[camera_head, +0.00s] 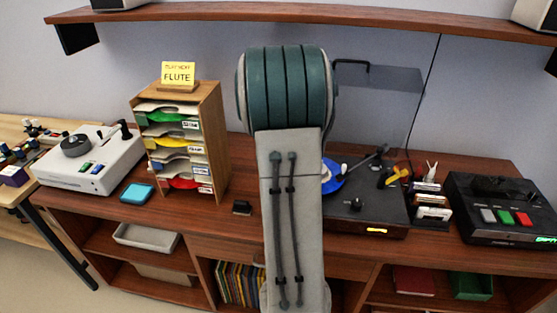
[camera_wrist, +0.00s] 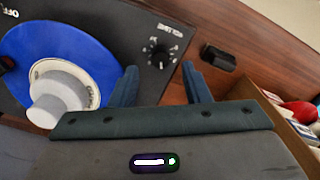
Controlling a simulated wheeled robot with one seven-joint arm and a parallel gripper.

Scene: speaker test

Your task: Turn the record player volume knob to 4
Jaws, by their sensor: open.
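The volume knob (camera_wrist: 158,53) is a small black knob ringed by white marks on the record player's dark top (camera_wrist: 115,25). A label reading VOLUME stands beside it; its setting is too small to read. My gripper (camera_wrist: 160,78) is open in the wrist view, its two blue-green fingers apart and nothing between them. The knob shows just beyond the gap between the fingertips; I see no contact. In the head view the record player (camera_head: 385,212) stands right of my arm, which hides its left part, the volume knob and my gripper.
A blue record (camera_wrist: 75,50) with a white cylindrical piece (camera_wrist: 52,98) lies on the player. A small black object (camera_wrist: 218,58) sits on the wood beside it. A wooden paper sorter (camera_head: 212,135) stands left of my arm. A black device (camera_head: 500,210) is far right.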

